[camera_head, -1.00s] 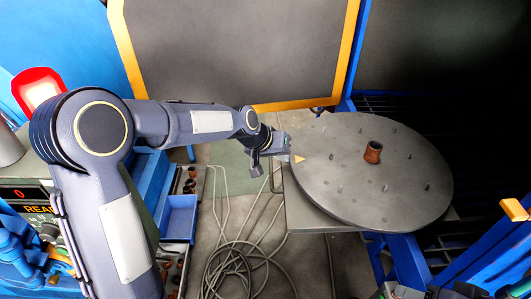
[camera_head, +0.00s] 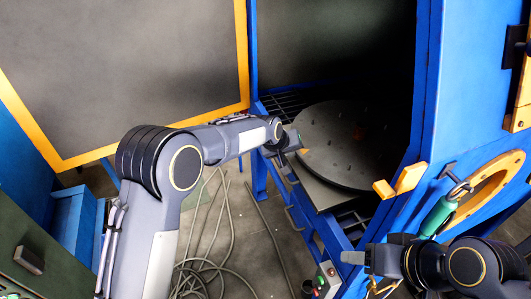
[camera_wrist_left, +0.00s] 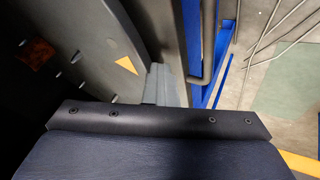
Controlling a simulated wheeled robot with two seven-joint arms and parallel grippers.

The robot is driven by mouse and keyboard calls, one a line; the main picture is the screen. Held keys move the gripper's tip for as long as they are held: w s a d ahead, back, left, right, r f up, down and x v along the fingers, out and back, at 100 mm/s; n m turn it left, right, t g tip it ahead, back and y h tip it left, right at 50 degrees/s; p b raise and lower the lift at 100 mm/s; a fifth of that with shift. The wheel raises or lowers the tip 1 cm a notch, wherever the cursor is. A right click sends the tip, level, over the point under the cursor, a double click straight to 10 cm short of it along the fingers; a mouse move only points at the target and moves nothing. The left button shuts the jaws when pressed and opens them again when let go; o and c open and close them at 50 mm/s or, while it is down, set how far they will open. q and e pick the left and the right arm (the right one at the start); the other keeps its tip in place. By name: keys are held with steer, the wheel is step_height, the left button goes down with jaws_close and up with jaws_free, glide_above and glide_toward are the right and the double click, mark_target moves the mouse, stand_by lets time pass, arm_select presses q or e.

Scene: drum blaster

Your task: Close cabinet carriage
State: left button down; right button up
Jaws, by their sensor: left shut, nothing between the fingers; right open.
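The carriage bears a round grey turntable (camera_head: 325,160) over a grey plate (camera_head: 318,192). It stands in the dark opening of the blue cabinet, partly in shadow. A small brown part (camera_head: 358,133) stands on the turntable. My left gripper (camera_head: 298,146) is shut and empty at the turntable's left edge; whether it touches cannot be told. In the left wrist view the turntable rim (camera_wrist_left: 95,45) with its yellow triangle (camera_wrist_left: 126,65) is close to the gripper. A bent handle (camera_head: 291,218) is at the carriage's front. My right gripper (camera_head: 360,272) is open and empty at the lower right.
The cabinet door (camera_head: 120,75), dark with a yellow frame, stands open at the left. A blue frame post (camera_head: 425,90) bounds the opening at the right. A round yellow port (camera_head: 490,188) and a green-handled tool (camera_head: 437,215) are near my right arm. Cables (camera_head: 215,250) lie on the floor.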

mark_target(314, 146)
arm_select(q)
steer(key=d, duration=0.2)
steer(key=w+d+p, duration=0.1)
steer(key=d, duration=0.2)
steer(key=w+d, duration=0.1)
steer(key=d, duration=0.1)
steer(key=shift+d+p, duration=0.2)
steer(key=shift+p, duration=0.1)
steer(key=shift+w+d, duration=0.1)
steer(key=shift+d+r, duration=0.1)
